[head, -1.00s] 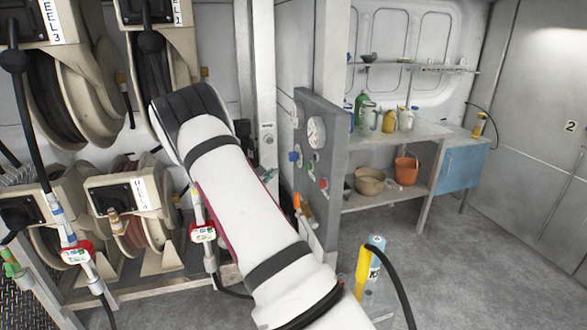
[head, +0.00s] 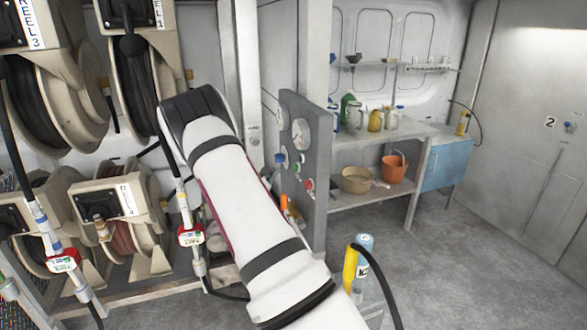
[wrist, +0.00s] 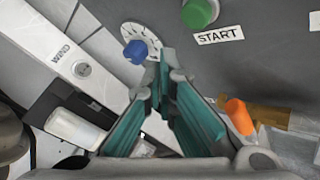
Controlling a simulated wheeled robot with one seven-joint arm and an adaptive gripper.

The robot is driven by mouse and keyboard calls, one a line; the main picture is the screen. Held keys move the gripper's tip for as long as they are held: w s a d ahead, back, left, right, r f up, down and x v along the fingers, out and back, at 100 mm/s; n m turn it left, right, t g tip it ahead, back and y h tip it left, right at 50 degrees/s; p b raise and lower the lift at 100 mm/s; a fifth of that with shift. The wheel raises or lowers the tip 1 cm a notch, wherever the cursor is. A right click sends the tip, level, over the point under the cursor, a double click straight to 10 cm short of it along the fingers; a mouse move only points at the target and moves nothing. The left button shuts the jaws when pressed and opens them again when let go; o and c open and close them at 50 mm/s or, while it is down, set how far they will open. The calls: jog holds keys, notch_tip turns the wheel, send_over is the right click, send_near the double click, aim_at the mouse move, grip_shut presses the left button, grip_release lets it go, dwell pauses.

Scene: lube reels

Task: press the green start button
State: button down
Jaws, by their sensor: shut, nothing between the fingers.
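The green start button (wrist: 200,13) is a round knob at the top of the wrist view, above a white START label (wrist: 220,36) on the grey panel. In the head view, the panel (head: 317,210) stands right of my arm, and the green button (head: 298,166) is small on its face. My gripper (wrist: 166,62) is shut and empty, its teal-padded fingers pointing at the panel. The fingertips appear below and left of the green button, apart from it in the picture. My gripper is hidden behind my arm in the head view.
A blue knob (wrist: 135,51) and gauge lie left of the fingertips; an orange-tipped item (wrist: 239,116) lies to the right. Hose reels (head: 52,100) crowd the left. A shelf bench (head: 390,140) stands behind the panel. Floor (head: 450,260) at right is open.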

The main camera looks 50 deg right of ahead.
aim_at(295, 168)
jog(key=shift+s+d+p, duration=0.4)
jog(key=shift+s+d, duration=0.55)
jog(key=shift+s, duration=0.05)
jog(key=shift+w+d, duration=0.25)
jog(key=shift+d, duration=0.05)
jog(key=shift+a, duration=0.1)
jog(key=shift+s, duration=0.15)
jog(key=shift+s+d+p, duration=0.2)
jog(key=shift+d+p, duration=0.1)
dwell(0.3)
